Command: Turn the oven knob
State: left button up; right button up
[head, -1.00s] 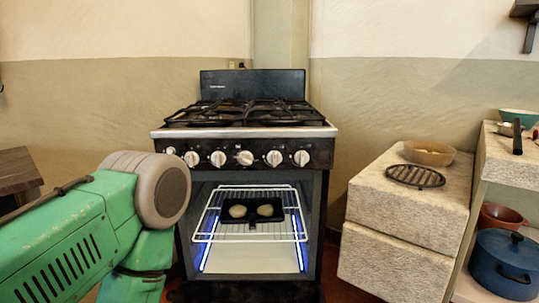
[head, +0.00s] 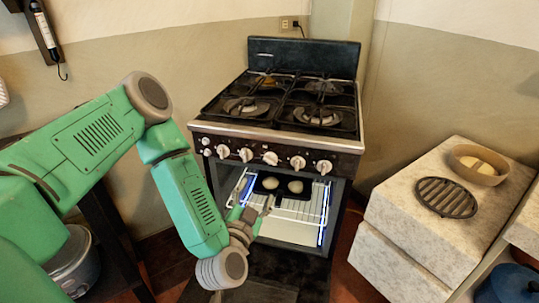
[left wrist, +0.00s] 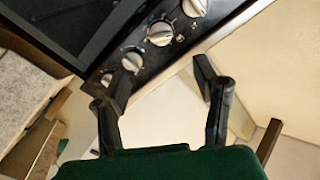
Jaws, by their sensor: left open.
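The oven (head: 285,135) is a dark stove with a row of pale round knobs along its front panel. One middle knob (head: 270,158) shows in the head view, and a knob (left wrist: 160,33) shows large in the left wrist view with others beside it. My left gripper (head: 254,206) is open and empty, in front of the oven opening and below the knob row. In the left wrist view its fingers (left wrist: 162,85) are spread apart, with the knob panel beyond them. No finger is visibly around a knob. My right gripper is out of view.
The oven interior is open, with a wire rack (head: 317,211) and a black pan (head: 283,195) holding two pale round items. Stone blocks (head: 410,225) stand at right with a bowl (head: 478,167) and a grate (head: 445,199). Burners (head: 318,116) top the stove.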

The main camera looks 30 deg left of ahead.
aim_at(269, 160)
pick_arm(q)
jog(key=x, duration=1.3)
jog(key=shift+w+a, duration=0.1)
jog(key=shift+w, duration=0.15)
jog(key=shift+p, duration=0.3)
jog(key=c, duration=1.1)
